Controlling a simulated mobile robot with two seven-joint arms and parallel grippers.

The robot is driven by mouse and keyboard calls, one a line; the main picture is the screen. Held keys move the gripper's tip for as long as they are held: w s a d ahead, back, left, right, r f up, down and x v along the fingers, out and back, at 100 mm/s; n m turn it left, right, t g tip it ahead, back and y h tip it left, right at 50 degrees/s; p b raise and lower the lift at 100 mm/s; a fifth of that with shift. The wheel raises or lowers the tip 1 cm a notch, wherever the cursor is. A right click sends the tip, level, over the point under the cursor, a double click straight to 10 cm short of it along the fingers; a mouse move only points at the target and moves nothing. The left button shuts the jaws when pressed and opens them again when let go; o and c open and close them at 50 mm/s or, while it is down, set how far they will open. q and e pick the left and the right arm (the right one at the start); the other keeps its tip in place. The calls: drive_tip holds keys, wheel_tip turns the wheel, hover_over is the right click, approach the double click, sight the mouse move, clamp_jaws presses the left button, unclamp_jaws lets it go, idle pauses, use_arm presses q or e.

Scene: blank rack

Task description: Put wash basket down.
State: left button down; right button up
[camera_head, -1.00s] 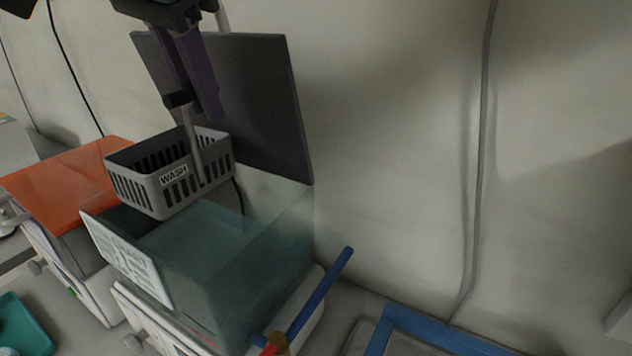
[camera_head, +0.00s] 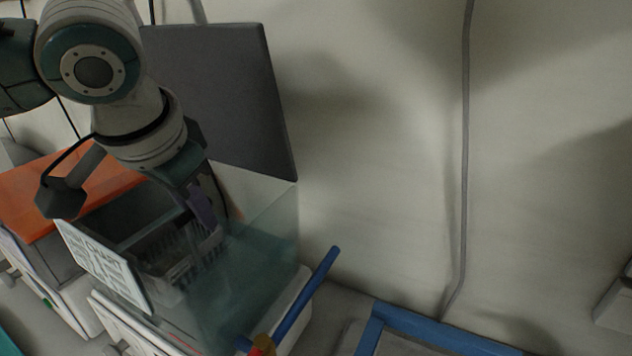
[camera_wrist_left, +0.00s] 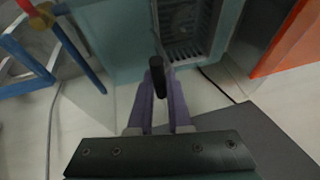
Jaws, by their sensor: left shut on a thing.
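The grey wash basket (camera_head: 180,262) is down inside the clear-walled bath (camera_head: 262,262), seen through its translucent wall in the head view. It also shows at the top of the left wrist view (camera_wrist_left: 187,30). I cannot tell whether it touches the bath's floor. My left gripper (camera_head: 205,215) points down into the bath, its purple fingers shut on the basket's handle. The dark grip of the handle (camera_wrist_left: 158,78) shows between the fingers in the left wrist view. The basket's label is hidden. My right gripper is not in view.
The bath's dark lid (camera_head: 225,95) stands open against the wall behind. A neighbouring unit with an orange top (camera_head: 30,195) is at the left. A blue-handled pipe (camera_head: 305,297) rises at the bath's right front, and a blue frame (camera_head: 440,335) lies further right.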

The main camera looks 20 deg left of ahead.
use_arm(q)
drive_tip(key=shift+w+d+f, duration=0.25)
drive_tip(key=shift+d, duration=0.5)
drive_tip(key=shift+w+d+f, duration=0.2)
drive_tip(key=shift+d+f, duration=0.05)
drive_tip(key=shift+d, duration=0.45)
drive_tip(key=c, duration=0.8)
unclamp_jaws()
drive_tip(key=shift+c, duration=0.2)
drive_tip(key=p+v, duration=0.2)
drive_tip(key=v, duration=1)
